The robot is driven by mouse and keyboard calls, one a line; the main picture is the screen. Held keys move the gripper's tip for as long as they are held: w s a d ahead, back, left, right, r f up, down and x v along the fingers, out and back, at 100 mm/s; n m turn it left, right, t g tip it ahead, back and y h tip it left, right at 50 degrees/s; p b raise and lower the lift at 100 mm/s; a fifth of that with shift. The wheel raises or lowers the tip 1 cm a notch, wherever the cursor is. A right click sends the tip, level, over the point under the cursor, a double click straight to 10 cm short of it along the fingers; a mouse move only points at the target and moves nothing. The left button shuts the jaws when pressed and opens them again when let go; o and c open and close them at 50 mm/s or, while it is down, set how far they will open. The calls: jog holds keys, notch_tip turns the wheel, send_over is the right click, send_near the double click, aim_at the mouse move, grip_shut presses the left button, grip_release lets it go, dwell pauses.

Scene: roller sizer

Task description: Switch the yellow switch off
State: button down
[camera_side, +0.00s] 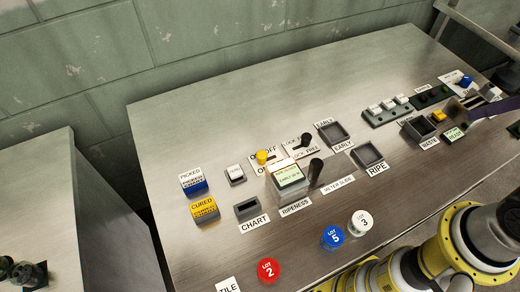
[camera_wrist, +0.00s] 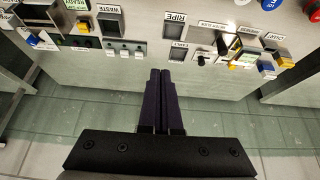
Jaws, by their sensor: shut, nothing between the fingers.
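The yellow switch (camera_side: 262,156) is a small round yellow knob on the panel, between an OFF label and an ON label, behind the ripeness meter (camera_side: 290,177). In the side view it seems nearer the OFF side, but the labels are partly covered, so its setting is unclear.
A black lever (camera_side: 305,140) by a lock label and a white button (camera_side: 235,174) flank the switch. A black meter handle (camera_side: 315,170) stands in front. Blue (camera_side: 194,183) and yellow (camera_side: 204,209) boxes lie left. Round lot tokens, such as the red one (camera_side: 268,270), line the near edge.

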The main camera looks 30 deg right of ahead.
jog(key=w+a+r+n+t+y, duration=0.1)
jog(key=w+a+r+n+t, duration=0.15)
jog(key=w+r, duration=0.65)
jog(key=w+a+f+n+g+y, duration=0.1)
jog(key=w+a+f, duration=0.1)
jog(key=w+a, duration=0.4)
jog(key=w+a+f+n+g, duration=0.15)
jog(key=w+a, duration=0.25)
jog(key=w, duration=0.5)
jog(key=w+a+f+n+y, duration=0.15)
jog(key=w+a+f, duration=0.35)
jog(key=a+f, duration=0.5)
jog(key=s+a+f+n+g, duration=0.2)
jog(key=s+a+f+g, duration=0.1)
jog(key=a+f, duration=0.6)
jog(key=shift+a+f+h, duration=0.25)
jog(key=shift+f+h, duration=0.2)
jog(key=shift+f, duration=0.1)
